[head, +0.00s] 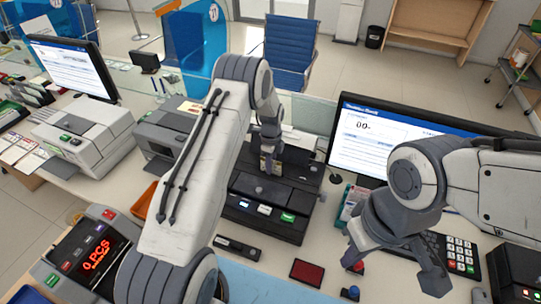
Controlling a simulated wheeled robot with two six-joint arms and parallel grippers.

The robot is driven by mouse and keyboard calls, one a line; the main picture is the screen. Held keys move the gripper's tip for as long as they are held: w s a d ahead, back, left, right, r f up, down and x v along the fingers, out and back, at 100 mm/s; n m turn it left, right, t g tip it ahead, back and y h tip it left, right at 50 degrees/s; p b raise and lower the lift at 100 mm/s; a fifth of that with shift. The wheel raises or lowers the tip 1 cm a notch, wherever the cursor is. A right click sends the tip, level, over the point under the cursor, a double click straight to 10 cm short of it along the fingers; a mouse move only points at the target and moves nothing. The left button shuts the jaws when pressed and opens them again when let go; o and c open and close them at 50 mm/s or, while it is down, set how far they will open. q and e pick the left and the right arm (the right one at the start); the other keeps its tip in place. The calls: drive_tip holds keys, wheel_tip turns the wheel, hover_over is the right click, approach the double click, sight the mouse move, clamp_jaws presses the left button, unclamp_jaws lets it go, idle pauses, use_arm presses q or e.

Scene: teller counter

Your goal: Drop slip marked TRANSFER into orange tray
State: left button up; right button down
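An orange tray edge (145,200) shows at the left of centre, and most of it is hidden behind my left arm. I cannot make out a slip marked TRANSFER; no lettering on any slip is readable. My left gripper (270,160) reaches over the black slip printer (262,208) in the middle and points down at its rear part. A small tan patch shows at its fingers, but I cannot tell whether it is held. My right gripper (394,268) is over the counter in front of the monitor, with its fingers apart and nothing seen between them.
A monitor (375,140) and keypad (455,250) are at right. Another printer (90,130) stands at left. A dark red pad (307,272), stamps and a blue mat (260,285) lie in front.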

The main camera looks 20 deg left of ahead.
use_arm(q)
drive_tip(key=shift+f, duration=0.1)
clamp_jaws()
drive_tip(key=shift+r+p, duration=3.3)
drive_tip(key=shift+r, duration=2.5)
